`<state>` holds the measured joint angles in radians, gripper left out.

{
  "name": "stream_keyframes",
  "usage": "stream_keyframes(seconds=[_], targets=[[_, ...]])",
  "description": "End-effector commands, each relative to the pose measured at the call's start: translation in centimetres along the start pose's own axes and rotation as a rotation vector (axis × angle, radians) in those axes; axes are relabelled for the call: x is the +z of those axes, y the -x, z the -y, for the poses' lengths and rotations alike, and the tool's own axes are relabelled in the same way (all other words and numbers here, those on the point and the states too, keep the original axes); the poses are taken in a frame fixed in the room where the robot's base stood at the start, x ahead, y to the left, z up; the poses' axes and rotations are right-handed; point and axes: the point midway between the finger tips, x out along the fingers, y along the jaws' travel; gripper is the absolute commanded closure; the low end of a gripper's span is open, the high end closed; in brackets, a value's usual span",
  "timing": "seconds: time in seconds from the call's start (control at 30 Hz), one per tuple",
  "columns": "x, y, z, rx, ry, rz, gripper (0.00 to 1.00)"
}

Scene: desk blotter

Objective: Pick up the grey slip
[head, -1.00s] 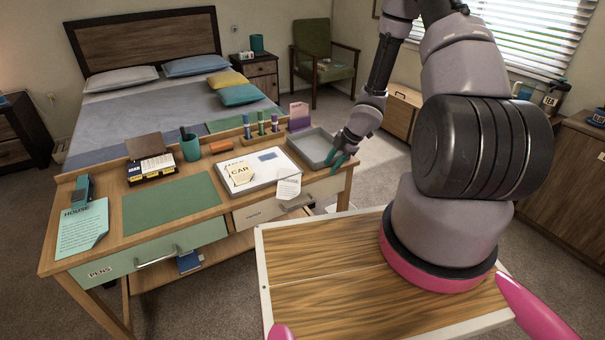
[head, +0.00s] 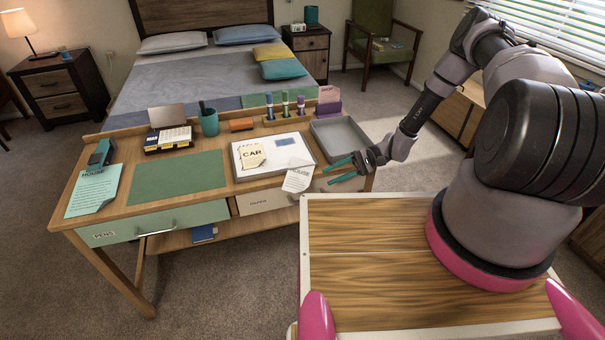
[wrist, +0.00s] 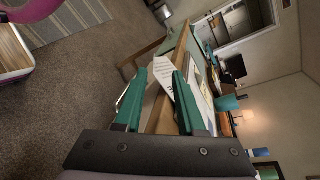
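The grey slip (head: 298,176) is a pale sheet with printed lines. It lies at the desk's front edge, right of centre, and sticks out over the edge. My gripper (head: 328,175) is just right of it in the head view, with its teal fingers apart and pointing left towards it. In the wrist view the slip (wrist: 164,76) shows beyond and between the open fingertips (wrist: 160,74). I see no contact between the fingers and the slip.
A white tray (head: 247,174) holding a cream CAR slip (head: 252,157) is left of the slip. An empty grey tray (head: 363,145) is behind my gripper. The paper drawer (head: 262,202) is below. A teal sheet (head: 94,191) lies at the desk's left.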

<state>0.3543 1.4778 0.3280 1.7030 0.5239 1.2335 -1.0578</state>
Motion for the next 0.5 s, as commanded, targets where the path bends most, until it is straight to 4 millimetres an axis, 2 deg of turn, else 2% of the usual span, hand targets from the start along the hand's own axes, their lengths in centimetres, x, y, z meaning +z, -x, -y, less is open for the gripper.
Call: stream_keyframes(seconds=[0.1, 0.37, 0.5], targets=[[0.1, -2.1, -0.1, 0.003, 0.001, 0.004, 0.61], [0.0, -4.3, -0.2, 0.005, 0.002, 0.003, 0.61], [-0.5, -6.3, -0.6, 0.007, 0.002, 0.003, 0.61]])
